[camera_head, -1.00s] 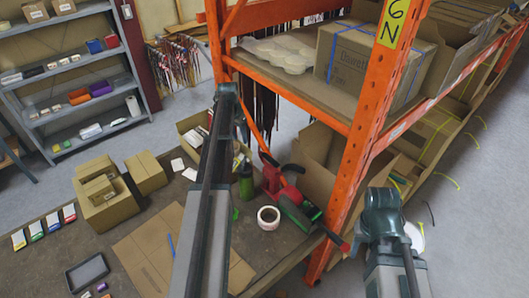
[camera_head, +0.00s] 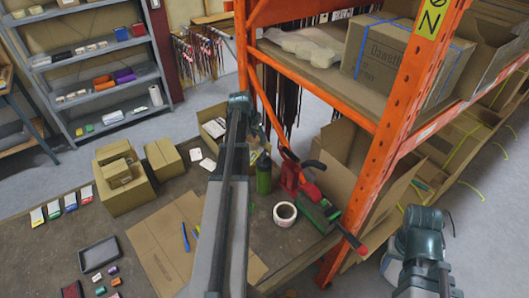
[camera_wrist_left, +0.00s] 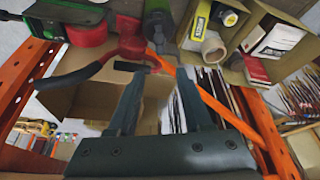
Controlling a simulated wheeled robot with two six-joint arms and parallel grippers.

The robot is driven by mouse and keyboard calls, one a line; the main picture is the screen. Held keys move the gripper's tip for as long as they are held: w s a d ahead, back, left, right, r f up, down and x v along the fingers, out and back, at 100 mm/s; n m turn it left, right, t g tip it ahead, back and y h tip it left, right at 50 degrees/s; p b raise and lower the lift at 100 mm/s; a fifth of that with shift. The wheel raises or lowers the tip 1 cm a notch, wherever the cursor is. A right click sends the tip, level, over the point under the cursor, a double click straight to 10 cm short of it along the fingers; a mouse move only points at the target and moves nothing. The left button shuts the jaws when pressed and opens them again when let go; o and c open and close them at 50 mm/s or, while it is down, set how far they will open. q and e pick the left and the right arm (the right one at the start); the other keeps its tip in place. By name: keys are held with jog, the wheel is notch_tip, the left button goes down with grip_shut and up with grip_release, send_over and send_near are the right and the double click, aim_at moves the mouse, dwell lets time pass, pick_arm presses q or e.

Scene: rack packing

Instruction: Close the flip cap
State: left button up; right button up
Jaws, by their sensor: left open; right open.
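A green bottle (camera_head: 264,178) stands on the table in the head view, beside a red-and-black tool. It also shows at the top of the left wrist view (camera_wrist_left: 158,22), with a grey end that looks like its cap; the flip cap's lid is too small to make out. My left gripper (camera_head: 260,134) is just above and left of the bottle in the head view. In the left wrist view its two fingers (camera_wrist_left: 157,88) are apart with nothing between them, and the bottle lies beyond the tips. My right gripper (camera_head: 447,222) is at the lower right, away from the bottle.
A red tool (camera_head: 295,178), a tape roll (camera_head: 285,213) and a green-and-red tape dispenser (camera_head: 322,214) crowd the bottle's right. An open carton (camera_head: 213,128) stands behind it. The orange rack upright (camera_head: 385,150) rises to the right. Flat cardboard (camera_head: 165,245) lies to the left.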

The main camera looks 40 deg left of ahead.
aim_at(265, 150)
pick_arm(q)
jog(key=b+x, duration=0.8)
jog(key=x, duration=0.2)
jog(key=shift+f+b, duration=0.3)
jog(key=shift+b, duration=0.1)
grip_shut()
